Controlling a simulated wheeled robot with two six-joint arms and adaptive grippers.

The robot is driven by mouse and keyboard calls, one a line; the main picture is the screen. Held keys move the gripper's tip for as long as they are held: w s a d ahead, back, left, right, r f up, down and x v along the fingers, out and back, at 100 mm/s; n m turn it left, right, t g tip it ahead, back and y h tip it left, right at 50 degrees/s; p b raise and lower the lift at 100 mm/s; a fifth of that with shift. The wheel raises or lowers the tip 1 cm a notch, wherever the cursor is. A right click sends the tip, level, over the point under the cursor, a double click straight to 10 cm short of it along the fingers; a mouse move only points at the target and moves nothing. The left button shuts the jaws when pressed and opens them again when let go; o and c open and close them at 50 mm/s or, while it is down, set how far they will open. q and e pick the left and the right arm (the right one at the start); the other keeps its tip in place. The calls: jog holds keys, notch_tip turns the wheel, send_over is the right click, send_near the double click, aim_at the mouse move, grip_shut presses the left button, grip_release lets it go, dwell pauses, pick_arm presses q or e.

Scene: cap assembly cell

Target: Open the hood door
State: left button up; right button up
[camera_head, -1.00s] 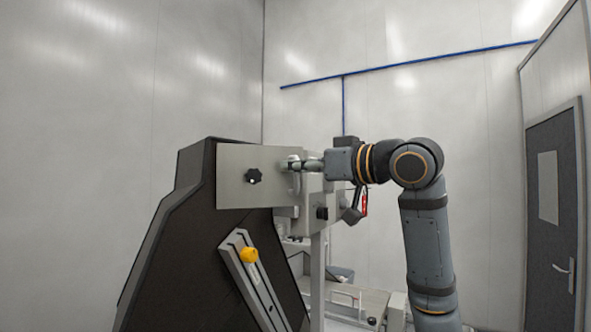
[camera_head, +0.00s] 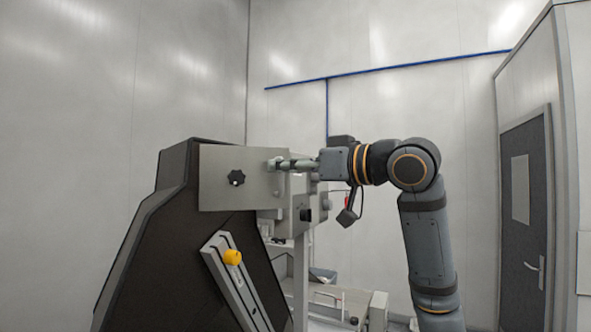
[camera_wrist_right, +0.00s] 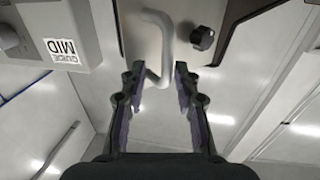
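A flat metal panel (camera_head: 222,194), apparently the hood door, sits upright at the top of a dark machine housing. It carries a black star knob (camera_head: 236,177), which also shows in the right wrist view (camera_wrist_right: 202,38). A pale bent bar handle (camera_wrist_right: 154,50) stands out from the panel in the wrist view. My right gripper (camera_head: 277,164) is at the panel's right part, by the handle. In the wrist view its fingers (camera_wrist_right: 159,74) are apart, with the handle's lower end between them. I see no firm grip. My left gripper is out of view.
A slanted rail with a yellow knob (camera_head: 232,257) is on the housing's side. A box labelled GUIDE MID (camera_wrist_right: 62,36) is close to the left of my fingers. Grey equipment (camera_head: 340,300) stands low behind. A dark room door (camera_head: 526,210) is at far right.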

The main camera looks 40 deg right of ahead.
jog(key=v, duration=0.4)
jog(key=shift+s+f, duration=0.15)
jog(key=shift+s, duration=0.25)
jog(key=shift+s+d, duration=0.2)
